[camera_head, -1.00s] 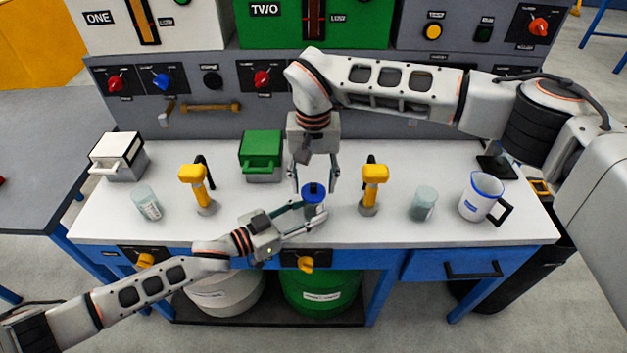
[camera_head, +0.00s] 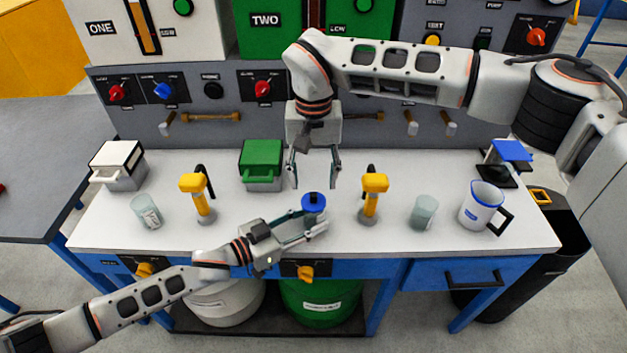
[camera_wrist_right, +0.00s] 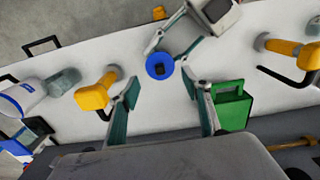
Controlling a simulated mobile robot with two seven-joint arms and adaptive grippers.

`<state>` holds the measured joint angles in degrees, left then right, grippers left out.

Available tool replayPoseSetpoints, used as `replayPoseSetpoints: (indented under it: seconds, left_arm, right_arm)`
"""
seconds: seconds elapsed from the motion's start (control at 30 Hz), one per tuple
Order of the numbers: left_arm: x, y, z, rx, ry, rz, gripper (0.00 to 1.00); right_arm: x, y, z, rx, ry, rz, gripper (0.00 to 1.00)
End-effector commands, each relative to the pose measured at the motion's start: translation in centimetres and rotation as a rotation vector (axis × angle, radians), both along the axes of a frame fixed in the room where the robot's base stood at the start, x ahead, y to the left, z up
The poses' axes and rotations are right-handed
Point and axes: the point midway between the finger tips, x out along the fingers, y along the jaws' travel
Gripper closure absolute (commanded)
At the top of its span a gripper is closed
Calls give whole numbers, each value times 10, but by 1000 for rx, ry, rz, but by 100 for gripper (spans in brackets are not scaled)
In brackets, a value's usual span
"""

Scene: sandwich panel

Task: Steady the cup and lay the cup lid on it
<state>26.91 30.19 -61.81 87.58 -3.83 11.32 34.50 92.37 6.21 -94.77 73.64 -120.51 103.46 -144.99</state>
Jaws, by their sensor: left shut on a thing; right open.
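The cup (camera_head: 314,216) stands near the front middle of the white bench, mostly hidden by my left gripper. The blue lid (camera_head: 313,202), with a dark knob in the middle, lies on top of it and looks about level. It also shows from above in the right wrist view (camera_wrist_right: 160,66). My left gripper (camera_head: 312,222) is shut on the cup from the left front. My right gripper (camera_head: 314,186) is open and empty, pointing down just above and behind the lid, with its fingers clear of it.
Two yellow-handled tools (camera_head: 199,197) (camera_head: 372,197) stand on either side of the cup. A green box (camera_head: 261,165) is behind left. A greyish beaker (camera_head: 424,212) and a white mug (camera_head: 483,206) stand to the right. The panel rises behind the bench.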

Motion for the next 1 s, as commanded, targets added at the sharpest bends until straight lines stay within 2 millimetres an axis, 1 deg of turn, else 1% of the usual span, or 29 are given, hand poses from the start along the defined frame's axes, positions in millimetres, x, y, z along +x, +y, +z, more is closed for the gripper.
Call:
replayPoseSetpoints:
  seconds: [0.4, 0.73, 0.8, 0.83, 1.0]
  left_arm:
    - [0, 0, 0, 0, 0, 0, 70]
    - [0, 0, 0, 0, 0, 0, 70]
    - [0, 0, 0, 0, 0, 0, 48]
    - [0, 0, 0, 0, 0, 0, 44]
    - [0, 0, 0, 0, 0, 0, 44]
  right_arm:
    - [0, 0, 22, 1, 0, 0, 52]
    - [0, 0, 24, 0, 1, 0, 52]
    - [0, 0, 24, 0, 1, 0, 52]
    - [0, 0, 24, 0, 1, 0, 52]
    - [0, 0, 24, 0, 1, 0, 52]
